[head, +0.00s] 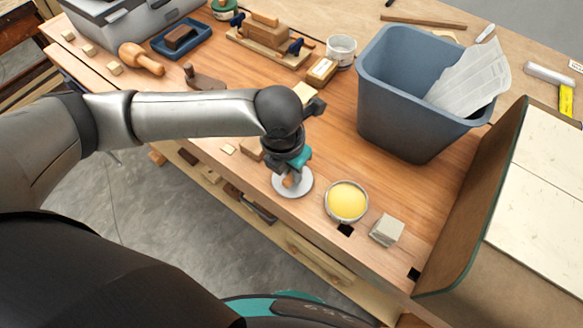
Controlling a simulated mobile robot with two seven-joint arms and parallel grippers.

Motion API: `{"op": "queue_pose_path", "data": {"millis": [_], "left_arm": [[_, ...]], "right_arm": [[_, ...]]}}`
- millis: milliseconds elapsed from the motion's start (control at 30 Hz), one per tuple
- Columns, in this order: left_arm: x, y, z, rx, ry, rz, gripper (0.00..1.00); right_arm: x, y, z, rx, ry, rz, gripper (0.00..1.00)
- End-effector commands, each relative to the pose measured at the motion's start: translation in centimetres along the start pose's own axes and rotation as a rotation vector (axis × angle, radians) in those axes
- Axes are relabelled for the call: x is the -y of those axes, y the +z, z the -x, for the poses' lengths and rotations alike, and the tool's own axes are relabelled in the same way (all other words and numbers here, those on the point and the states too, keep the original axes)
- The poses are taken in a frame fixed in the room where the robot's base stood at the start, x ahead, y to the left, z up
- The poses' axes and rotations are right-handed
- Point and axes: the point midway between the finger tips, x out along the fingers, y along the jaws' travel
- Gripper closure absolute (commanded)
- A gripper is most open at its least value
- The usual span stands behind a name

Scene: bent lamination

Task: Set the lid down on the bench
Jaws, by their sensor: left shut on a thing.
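A round pale grey lid (294,184) with a small wooden-coloured knob shows under my left gripper (289,178) in the head view. My left gripper points down and is shut on the lid by its knob, near the front edge of the wooden bench (330,130). I cannot tell whether the lid touches the bench or hangs a little above it. An open round tin (346,201) with yellow contents stands just to the right of the lid, apart from it. My right gripper is not in view.
A grey block (387,230) sits right of the tin. A blue-grey bin (405,110) with a pale sheet (470,78) stands behind. A curved panel (475,205) bounds the right. A metal cup (341,51), a wooden mallet (141,59) and a clamped block (266,35) lie farther back.

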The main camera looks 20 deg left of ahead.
Motion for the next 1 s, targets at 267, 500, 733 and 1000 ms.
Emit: {"op": "queue_pose_path", "data": {"millis": [267,500,733,1000], "left_arm": [[0.0,0.0,-0.2,-0.001,0.0,0.0,0.54],[0.0,0.0,-0.2,-0.001,0.0,0.0,0.49],[0.0,0.1,1.6,0.003,-0.001,-0.001,0.49],[0.0,0.2,7.5,0.005,-0.001,-0.002,0.49]], "right_arm": [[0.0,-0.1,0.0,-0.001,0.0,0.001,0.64],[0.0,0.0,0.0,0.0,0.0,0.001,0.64],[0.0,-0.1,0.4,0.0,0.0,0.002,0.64],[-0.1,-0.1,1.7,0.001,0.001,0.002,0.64]]}}
